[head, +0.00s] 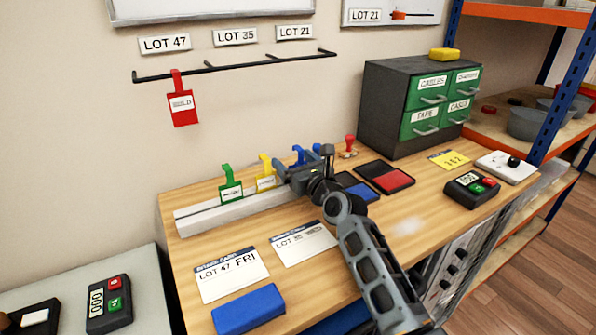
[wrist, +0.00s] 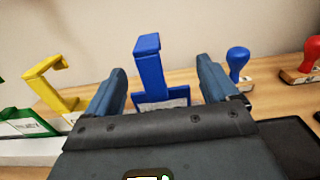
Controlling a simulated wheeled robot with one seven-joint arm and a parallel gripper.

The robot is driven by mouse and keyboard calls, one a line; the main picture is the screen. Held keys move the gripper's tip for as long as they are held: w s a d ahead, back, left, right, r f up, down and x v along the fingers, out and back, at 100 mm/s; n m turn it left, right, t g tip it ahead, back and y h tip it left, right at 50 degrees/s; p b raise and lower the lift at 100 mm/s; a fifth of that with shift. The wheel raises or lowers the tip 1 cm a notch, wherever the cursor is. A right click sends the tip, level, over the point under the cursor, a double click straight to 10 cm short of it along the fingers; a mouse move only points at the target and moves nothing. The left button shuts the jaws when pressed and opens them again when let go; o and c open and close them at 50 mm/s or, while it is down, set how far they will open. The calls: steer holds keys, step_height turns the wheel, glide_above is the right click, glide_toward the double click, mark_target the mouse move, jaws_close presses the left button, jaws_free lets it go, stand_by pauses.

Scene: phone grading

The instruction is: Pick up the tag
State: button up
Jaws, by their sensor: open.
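A blue tag (wrist: 150,68) with a hooked top stands upright in the wrist view. My gripper (wrist: 160,85) is open, with one finger on each side of it and gaps between. In the head view the blue tag (head: 299,153) is partly hidden by my gripper (head: 311,160). A yellow tag (head: 265,172) and a green tag (head: 230,184) stand to its left in a white rail (head: 215,212). A red tag (head: 181,103) hangs from the left part of a black wall rack (head: 235,66).
LOT 47 and LOT 35 cards (head: 303,245) and a blue block (head: 248,309) lie at the front of the table. Ink pads (head: 385,177), a red-handled stamp (head: 349,146) and a drawer cabinet (head: 385,95) are to the right. The rack has bare room under LOT 35 and LOT 21.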

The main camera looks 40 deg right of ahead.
steer(key=shift+w, duration=0.1)
steer(key=c, duration=1)
steer(key=shift+c, duration=0.2)
